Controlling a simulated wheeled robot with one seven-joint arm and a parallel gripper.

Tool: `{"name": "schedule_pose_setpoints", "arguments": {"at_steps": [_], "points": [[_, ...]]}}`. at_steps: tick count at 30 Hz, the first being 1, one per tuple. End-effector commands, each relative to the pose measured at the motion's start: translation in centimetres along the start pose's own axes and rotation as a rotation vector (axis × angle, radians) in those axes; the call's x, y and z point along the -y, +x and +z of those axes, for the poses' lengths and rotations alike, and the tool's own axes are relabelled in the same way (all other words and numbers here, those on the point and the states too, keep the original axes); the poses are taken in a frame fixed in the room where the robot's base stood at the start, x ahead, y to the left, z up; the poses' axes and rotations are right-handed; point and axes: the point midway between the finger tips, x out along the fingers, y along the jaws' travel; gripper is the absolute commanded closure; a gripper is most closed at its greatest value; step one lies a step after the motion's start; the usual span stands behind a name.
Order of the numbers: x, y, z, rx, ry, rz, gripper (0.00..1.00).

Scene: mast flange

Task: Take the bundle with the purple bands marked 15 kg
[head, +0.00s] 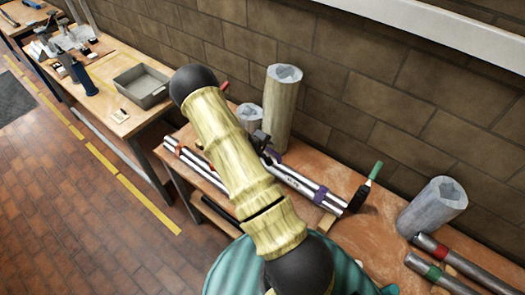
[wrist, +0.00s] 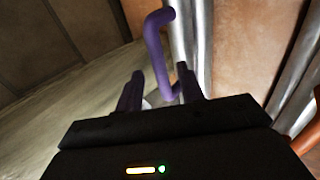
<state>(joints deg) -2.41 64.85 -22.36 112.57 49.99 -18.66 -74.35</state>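The bundle of silvery pipes with purple bands (head: 310,187) lies on the wooden bench, partly hidden behind my arm in the head view. No weight mark is readable. In the wrist view a bent purple handle (wrist: 156,45) rises beside the pipes (wrist: 182,30). My gripper (wrist: 160,78) has its two dark fingers apart, with the lower part of the purple handle between or just beyond them. I cannot tell whether they touch it. In the head view my gripper is mostly hidden by my arm.
A pipe bundle with orange bands (head: 186,153) lies to the left. A tall grey cylinder (head: 281,105) stands close behind.

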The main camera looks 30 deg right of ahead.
Motion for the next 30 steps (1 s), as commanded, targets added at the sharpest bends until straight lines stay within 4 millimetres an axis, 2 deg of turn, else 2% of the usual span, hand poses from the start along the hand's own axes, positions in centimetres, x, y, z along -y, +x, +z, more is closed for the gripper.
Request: {"name": "schedule_pose_setpoints", "arguments": {"at_steps": [1,9,22,28,30], "points": [[0.2,0.8,0.0,0.0,0.002,0.0,0.62],[0.1,3.1,0.0,0.0,0.003,0.0,0.62],[0.0,3.6,0.0,0.001,0.001,0.0,0.62],[0.0,3.6,0.0,0.001,0.001,0.0,1.0],[0.0,3.6,0.0,0.001,0.001,0.0,1.0]]}}
